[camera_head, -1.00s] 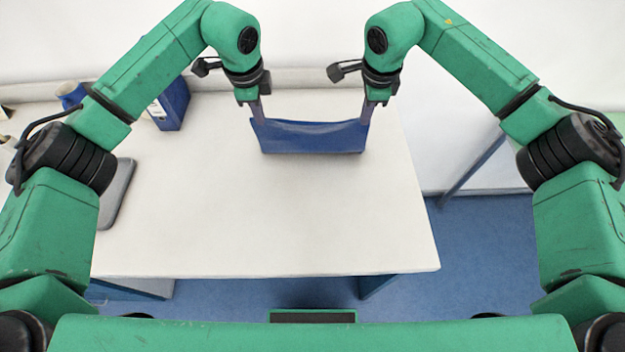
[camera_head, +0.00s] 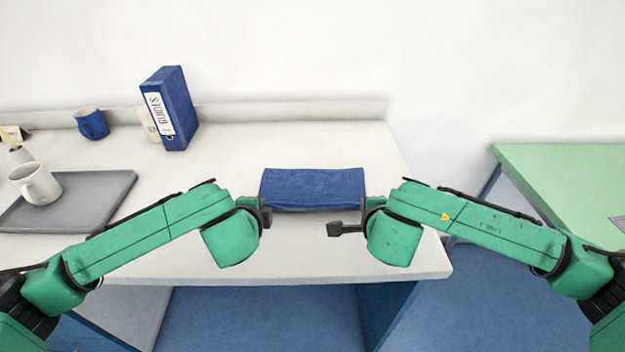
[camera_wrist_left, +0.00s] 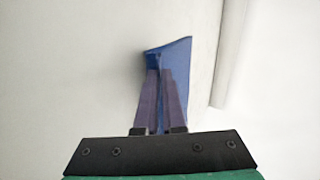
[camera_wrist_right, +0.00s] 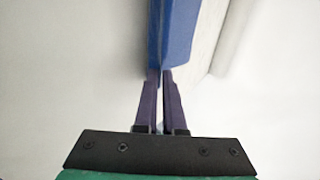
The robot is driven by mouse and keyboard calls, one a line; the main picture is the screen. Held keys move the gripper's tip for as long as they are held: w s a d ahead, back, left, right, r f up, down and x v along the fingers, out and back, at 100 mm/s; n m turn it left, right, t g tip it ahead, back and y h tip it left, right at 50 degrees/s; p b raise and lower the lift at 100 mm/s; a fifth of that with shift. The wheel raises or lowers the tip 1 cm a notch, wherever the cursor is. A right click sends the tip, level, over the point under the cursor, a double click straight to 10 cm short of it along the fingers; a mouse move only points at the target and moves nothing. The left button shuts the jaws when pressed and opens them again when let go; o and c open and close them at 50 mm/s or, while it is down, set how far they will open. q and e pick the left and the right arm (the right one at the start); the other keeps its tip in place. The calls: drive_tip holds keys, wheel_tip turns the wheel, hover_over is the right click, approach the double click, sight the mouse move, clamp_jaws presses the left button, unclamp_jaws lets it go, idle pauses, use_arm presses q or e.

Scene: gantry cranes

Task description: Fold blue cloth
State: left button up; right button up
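The blue cloth (camera_head: 312,189) spans the gap between my two grippers over the white table, its near edge towards me. My left gripper (camera_head: 265,207) is at its near left corner, and my right gripper (camera_head: 368,204) is at its near right corner. In the left wrist view, the fingers are nearly together with cloth (camera_wrist_left: 175,60) between and beyond them. In the right wrist view, the fingertips meet on the edge of the cloth (camera_wrist_right: 172,35). The cloth's underside is hidden, and I cannot tell how much of it touches the table.
The white table (camera_head: 200,240) is clear around the cloth. A blue binder (camera_head: 177,110) and a blue mug (camera_head: 91,123) stand at the back left. A grey tray (camera_head: 100,195) holds a white mug (camera_head: 35,184). A green table (camera_head: 560,180) is at the right.

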use_arm(q)
drive_tip(key=o, duration=0.5)
use_arm(e)
drive_tip(key=o, duration=0.5)
use_arm(q)
drive_tip(key=shift+o, duration=0.8)
drive_tip(key=shift+s, duration=0.15)
use_arm(e)
drive_tip(key=shift+o, duration=0.7)
drive_tip(key=shift+s+r, duration=0.1)
drive_tip(key=shift+s, duration=0.05)
use_arm(q)
drive_tip(key=shift+r, duration=0.1)
use_arm(e)
drive_tip(key=shift+r, duration=0.15)
